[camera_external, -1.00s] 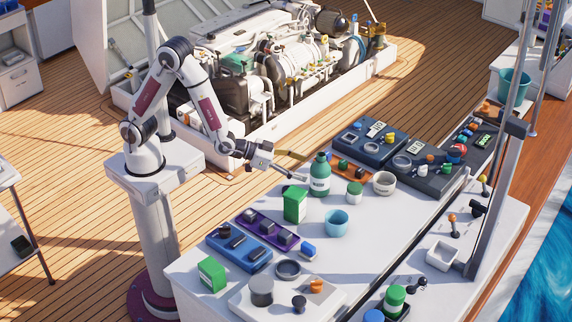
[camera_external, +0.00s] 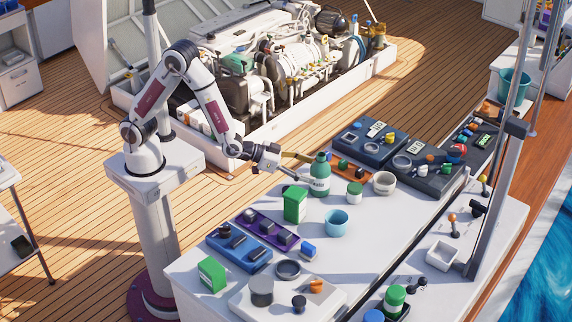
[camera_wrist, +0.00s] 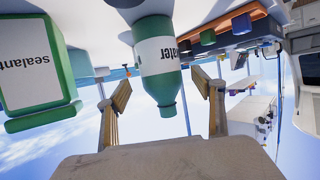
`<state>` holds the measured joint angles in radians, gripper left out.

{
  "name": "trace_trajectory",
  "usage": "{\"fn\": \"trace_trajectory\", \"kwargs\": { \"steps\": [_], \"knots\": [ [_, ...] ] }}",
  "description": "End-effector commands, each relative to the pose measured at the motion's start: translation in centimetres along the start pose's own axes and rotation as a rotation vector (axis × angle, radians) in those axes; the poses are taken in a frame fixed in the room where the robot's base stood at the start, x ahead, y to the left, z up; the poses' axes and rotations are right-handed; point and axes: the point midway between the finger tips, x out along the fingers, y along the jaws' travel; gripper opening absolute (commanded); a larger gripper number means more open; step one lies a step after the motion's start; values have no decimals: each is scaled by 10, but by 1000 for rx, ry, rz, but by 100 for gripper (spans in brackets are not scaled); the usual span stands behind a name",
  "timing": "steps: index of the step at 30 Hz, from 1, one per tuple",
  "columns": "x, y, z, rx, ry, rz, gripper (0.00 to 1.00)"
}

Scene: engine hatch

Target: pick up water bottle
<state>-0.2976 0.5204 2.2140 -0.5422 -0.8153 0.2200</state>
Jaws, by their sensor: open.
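The water bottle (camera_external: 320,176) is green with a white label and stands upright on the white worktop. In the wrist view it hangs upside down, as that view is inverted, and the bottle (camera_wrist: 156,58) shows between and beyond the two fingers. My gripper (camera_external: 298,166) is open and just left of the bottle's upper part in the outside view. In the wrist view the gripper's fingers (camera_wrist: 163,105) stand on either side of the bottle's neck. I cannot tell how deep the bottle sits between them.
A green sealant box (camera_external: 295,205) stands close in front of the bottle, and it fills the left of the wrist view (camera_wrist: 32,62). A green-and-white jar (camera_external: 355,193), a blue cup (camera_external: 336,222) and an orange tray (camera_external: 350,168) are nearby. Free worktop lies right of the cup.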

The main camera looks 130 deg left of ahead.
Motion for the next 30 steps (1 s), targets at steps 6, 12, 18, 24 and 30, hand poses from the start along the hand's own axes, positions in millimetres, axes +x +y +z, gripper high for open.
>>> {"fn": "trace_trajectory", "kwargs": {
  "steps": [6, 12, 18, 24, 30],
  "knots": [
    [8, 0, 1, 0, -1, -1, 68],
    [26, -2, 3, 0, -1, -1, 68],
    [44, -2, 3, -1, 0, -1, 68],
    [52, -1, 3, 0, -1, 0, 68],
    [52, -1, 3, 0, -1, 0, 68]
  ]
}}
